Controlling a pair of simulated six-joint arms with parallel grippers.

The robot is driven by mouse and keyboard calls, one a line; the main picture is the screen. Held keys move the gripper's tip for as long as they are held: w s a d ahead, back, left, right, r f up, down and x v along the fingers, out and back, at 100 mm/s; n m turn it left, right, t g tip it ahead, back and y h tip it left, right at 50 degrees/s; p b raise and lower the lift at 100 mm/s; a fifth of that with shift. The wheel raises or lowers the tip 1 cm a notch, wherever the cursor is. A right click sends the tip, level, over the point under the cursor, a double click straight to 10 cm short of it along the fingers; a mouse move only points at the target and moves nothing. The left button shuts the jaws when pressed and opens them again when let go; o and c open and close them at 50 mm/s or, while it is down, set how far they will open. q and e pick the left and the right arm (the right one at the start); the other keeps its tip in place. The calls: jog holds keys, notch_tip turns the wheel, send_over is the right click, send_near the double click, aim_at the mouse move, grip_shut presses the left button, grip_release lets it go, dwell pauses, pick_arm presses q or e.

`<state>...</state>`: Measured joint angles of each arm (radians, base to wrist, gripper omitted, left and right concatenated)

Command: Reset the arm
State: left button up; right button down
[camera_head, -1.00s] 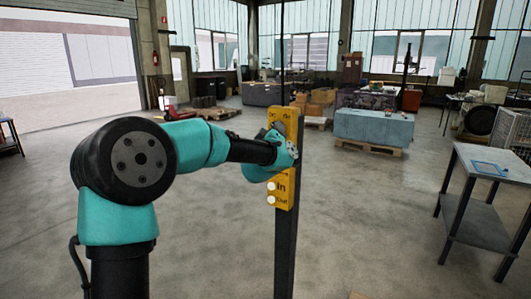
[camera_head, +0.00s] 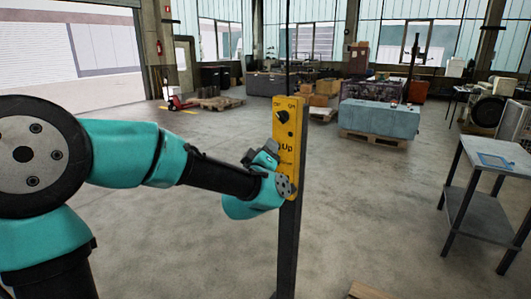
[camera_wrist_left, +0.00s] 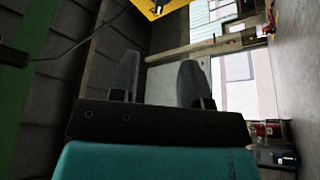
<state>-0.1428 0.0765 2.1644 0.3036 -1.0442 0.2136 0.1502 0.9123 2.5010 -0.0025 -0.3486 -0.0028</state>
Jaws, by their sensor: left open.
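My left arm comes in from the left in the head view. Its left gripper (camera_head: 260,158) is beside the yellow control panel (camera_head: 293,138) and hides part of its lower half. The panel is on a dark upright post (camera_head: 287,250). A black knob (camera_head: 283,117) on the panel's upper part is clear of the gripper, with the word "Up" below it. In the left wrist view the left gripper (camera_wrist_left: 158,82) has its two grey fingers apart with nothing between them. The yellow panel (camera_wrist_left: 175,8) shows at the top edge there. My right gripper is not in view.
A grey metal table (camera_head: 490,165) with a blue item (camera_head: 493,160) stands at the right. A blue-grey block (camera_head: 380,120) sits on a pallet behind the post. A wooden piece (camera_head: 368,291) lies at the bottom edge. The floor between is clear.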

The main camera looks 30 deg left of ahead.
pick_arm(q)
jog(key=shift+s+f, duration=0.1)
jog(key=shift+s, duration=0.15)
dwell(0.3)
jog(key=d+f+m+g+h, duration=0.3)
jog(key=f+g, duration=0.1)
jog(key=f, duration=1.3)
jog(key=d+f+m+g+h, duration=0.3)
jog(key=d+f+m+g, duration=0.15)
jog(key=f, duration=1.15)
jog(key=s+d+f+m+g+h, duration=0.1)
jog(key=s+f+g, duration=0.4)
jog(key=s+f, duration=0.5)
jog(key=s+d+f+m+g+h, duration=0.2)
jog(key=s+d+f+g, duration=0.2)
jog(key=s+f, duration=0.7)
notch_tip(320, 180, down, 5)
jog(key=shift+g, duration=1.15)
